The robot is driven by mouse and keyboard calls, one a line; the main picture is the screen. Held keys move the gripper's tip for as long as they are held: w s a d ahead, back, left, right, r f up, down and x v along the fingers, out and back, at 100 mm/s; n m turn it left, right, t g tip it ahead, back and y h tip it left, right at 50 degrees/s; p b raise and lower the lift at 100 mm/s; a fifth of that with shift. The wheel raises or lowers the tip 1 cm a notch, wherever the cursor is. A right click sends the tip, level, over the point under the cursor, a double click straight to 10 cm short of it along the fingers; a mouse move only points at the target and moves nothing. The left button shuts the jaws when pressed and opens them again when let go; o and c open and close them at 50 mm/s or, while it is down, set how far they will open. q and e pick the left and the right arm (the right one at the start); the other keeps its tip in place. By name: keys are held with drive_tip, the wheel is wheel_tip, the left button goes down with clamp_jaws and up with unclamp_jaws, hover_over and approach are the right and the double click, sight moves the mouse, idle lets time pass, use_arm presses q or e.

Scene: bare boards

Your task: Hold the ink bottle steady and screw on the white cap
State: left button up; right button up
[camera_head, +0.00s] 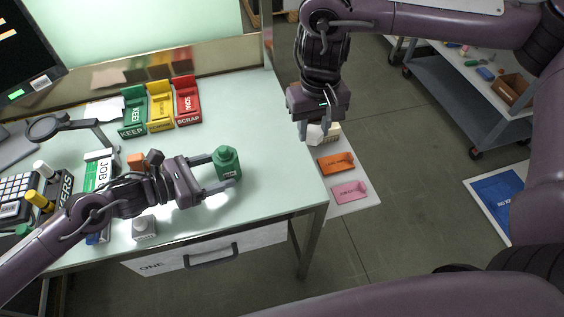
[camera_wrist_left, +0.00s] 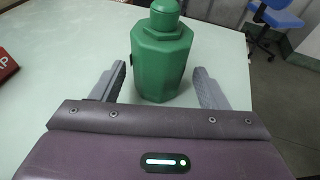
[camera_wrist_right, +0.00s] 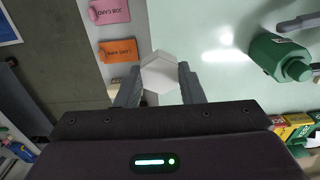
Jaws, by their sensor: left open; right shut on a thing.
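The green ink bottle (camera_head: 227,163) stands upright near the right part of the table. It also shows in the left wrist view (camera_wrist_left: 160,62) and the right wrist view (camera_wrist_right: 278,58). My left gripper (camera_head: 219,173) is open with its fingers on either side of the bottle; in its wrist view a gap shows at the right finger. The white cap (camera_wrist_right: 159,72), with a hexagonal outline, is between the fingers of my right gripper (camera_head: 314,133), which is shut on it. The cap (camera_head: 316,131) is held in the air beyond the table's right edge, apart from the bottle. Its underside is hidden.
Green, yellow and red bins (camera_head: 160,106) stand at the back of the table. A magnifier (camera_head: 45,127), a JOB box (camera_head: 101,168) and an orange block (camera_head: 136,160) are at left.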

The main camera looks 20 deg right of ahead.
use_arm(q)
drive_tip(key=shift+b+x, duration=0.6)
drive_tip(key=shift+x, duration=0.5)
use_arm(e)
drive_tip(key=shift+w+f, duration=0.15)
drive_tip(key=shift+f, duration=0.95)
use_arm(q)
drive_tip(key=shift+f, duration=0.1)
use_arm(e)
drive_tip(key=shift+r, duration=0.1)
use_arm(q)
drive_tip(key=c, duration=0.8)
drive_tip(key=shift+o, duration=0.2)
drive_tip(key=o, duration=0.8)
drive_tip(key=shift+o, duration=0.2)
